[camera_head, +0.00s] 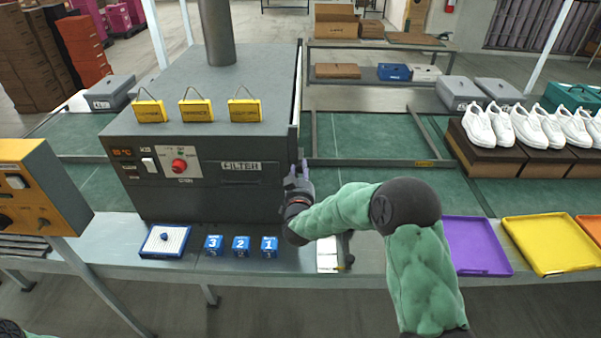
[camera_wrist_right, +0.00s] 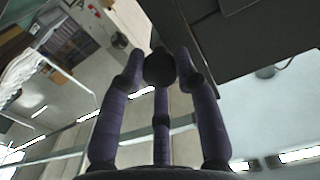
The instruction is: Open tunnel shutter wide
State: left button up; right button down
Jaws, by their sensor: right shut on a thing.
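The tunnel (camera_head: 210,95) is a large grey box on the line, with a chimney on top and a control panel in front. At its right end a narrow dark upright edge (camera_head: 295,95) shows, seen nearly edge-on; how far the shutter is open I cannot tell. My right gripper (camera_head: 297,172) is at the tunnel's lower right front corner. In the right wrist view its fingers (camera_wrist_right: 160,75) close around a dark round knob (camera_wrist_right: 159,69). A dark panel (camera_wrist_right: 250,38) lies beside and beyond the knob.
A blue-and-white tray (camera_head: 165,241) and numbered blue blocks (camera_head: 241,245) stand before the tunnel. White shoes (camera_head: 530,126) sit on brown boxes at right. Purple (camera_head: 474,246) and yellow (camera_head: 553,244) trays lie on the front ledge. The green belt (camera_head: 370,140) right of the tunnel is mostly clear.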

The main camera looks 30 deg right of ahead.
jog(key=c, duration=0.9)
grip_release()
jog(key=v, duration=1.2)
jog(key=shift+d, duration=0.1)
jog(key=shift+f, duration=0.1)
